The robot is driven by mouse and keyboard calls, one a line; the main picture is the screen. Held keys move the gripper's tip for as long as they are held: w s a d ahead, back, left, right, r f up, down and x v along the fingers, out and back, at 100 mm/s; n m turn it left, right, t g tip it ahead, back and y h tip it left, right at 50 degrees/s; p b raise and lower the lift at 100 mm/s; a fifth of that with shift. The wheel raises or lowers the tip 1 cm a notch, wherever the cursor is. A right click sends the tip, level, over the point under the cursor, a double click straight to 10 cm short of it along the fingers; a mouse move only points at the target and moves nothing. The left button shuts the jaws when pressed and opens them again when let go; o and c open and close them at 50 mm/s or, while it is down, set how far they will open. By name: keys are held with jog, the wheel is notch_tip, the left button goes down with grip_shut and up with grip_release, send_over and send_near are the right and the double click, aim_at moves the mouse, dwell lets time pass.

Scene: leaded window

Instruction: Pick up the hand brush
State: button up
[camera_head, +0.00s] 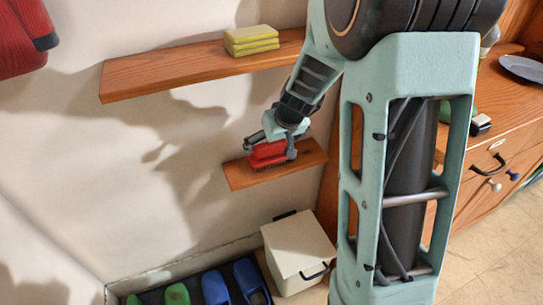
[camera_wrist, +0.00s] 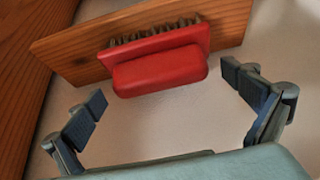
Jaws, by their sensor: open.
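The hand brush (camera_wrist: 160,70) has a red body and dark bristles. In the wrist view it lies on a small wooden shelf (camera_wrist: 225,22), with its bristles toward the shelf and its red back toward me. My gripper (camera_wrist: 168,98) is open, with one finger to the left of the brush and one to the right, both apart from it. In the head view the brush (camera_head: 268,153) shows red at my gripper (camera_head: 272,142), which partly hides it above the small shelf (camera_head: 310,156).
A longer wooden shelf (camera_head: 180,68) above holds a stack of yellow sponges (camera_head: 251,40). A white lidded bin (camera_head: 297,250) stands on the floor below, beside green and blue shoes (camera_head: 215,288). A wooden cabinet (camera_head: 500,150) with a dark plate (camera_head: 524,68) is at right.

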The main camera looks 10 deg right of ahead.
jog(key=shift+x, duration=0.8)
jog(key=shift+c, duration=0.6)
jog(key=c, duration=1)
jog(key=shift+c, duration=0.3)
jog(key=shift+r, duration=0.15)
